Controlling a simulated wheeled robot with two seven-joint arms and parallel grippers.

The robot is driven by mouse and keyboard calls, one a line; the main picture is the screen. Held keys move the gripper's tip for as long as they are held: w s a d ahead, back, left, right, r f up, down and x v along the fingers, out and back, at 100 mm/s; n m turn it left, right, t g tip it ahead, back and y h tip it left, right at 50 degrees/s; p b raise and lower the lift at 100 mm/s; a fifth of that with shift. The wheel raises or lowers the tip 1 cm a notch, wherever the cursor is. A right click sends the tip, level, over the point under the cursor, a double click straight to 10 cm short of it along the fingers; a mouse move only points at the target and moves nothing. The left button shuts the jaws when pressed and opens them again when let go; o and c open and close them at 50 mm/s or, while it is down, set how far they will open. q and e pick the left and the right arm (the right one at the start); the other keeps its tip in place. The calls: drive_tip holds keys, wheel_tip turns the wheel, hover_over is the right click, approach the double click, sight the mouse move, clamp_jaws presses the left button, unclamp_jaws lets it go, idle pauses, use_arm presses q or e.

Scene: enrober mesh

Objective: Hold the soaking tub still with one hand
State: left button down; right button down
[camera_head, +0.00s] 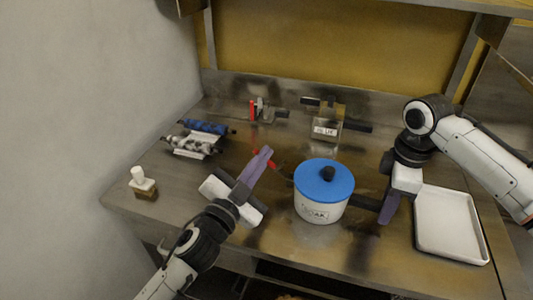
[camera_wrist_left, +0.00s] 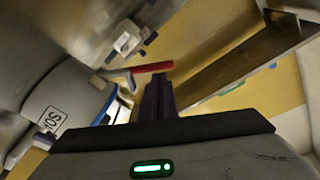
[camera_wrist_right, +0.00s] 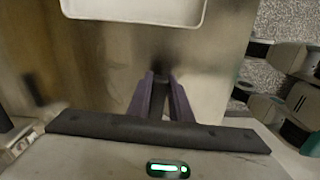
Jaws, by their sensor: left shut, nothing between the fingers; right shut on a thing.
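The soaking tub (camera_head: 318,206) is a white pot with a label reading "SOAK", standing upright on the steel bench under a blue lid (camera_head: 324,178) with a black knob. A dark handle (camera_head: 366,202) sticks out from its right side. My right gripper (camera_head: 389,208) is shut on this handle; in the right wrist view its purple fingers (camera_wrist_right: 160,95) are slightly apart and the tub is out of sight. My left gripper (camera_head: 258,165) is shut and empty, left of the tub. In the left wrist view, its fingers (camera_wrist_left: 157,97) are together and the tub (camera_wrist_left: 62,105) shows at left.
A white tray (camera_head: 485,250) sits at the right. Rollers on a rack (camera_head: 196,140), a small brush block (camera_head: 143,185) and a labelled stand (camera_head: 326,128) stand left and behind. The bench front is mostly clear.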

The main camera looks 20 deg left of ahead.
use_arm(q)
drive_tip(key=shift+f, duration=0.1)
drive_tip(key=shift+a+f, duration=0.65)
drive_tip(key=shift+f, duration=0.05)
drive_tip(key=shift+r, duration=0.15)
drive_tip(key=s+r, duration=0.2)
drive_tip(key=s, duration=0.7)
drive_tip(key=shift+d, duration=0.15)
drive_tip(key=shift+s+r, duration=0.1)
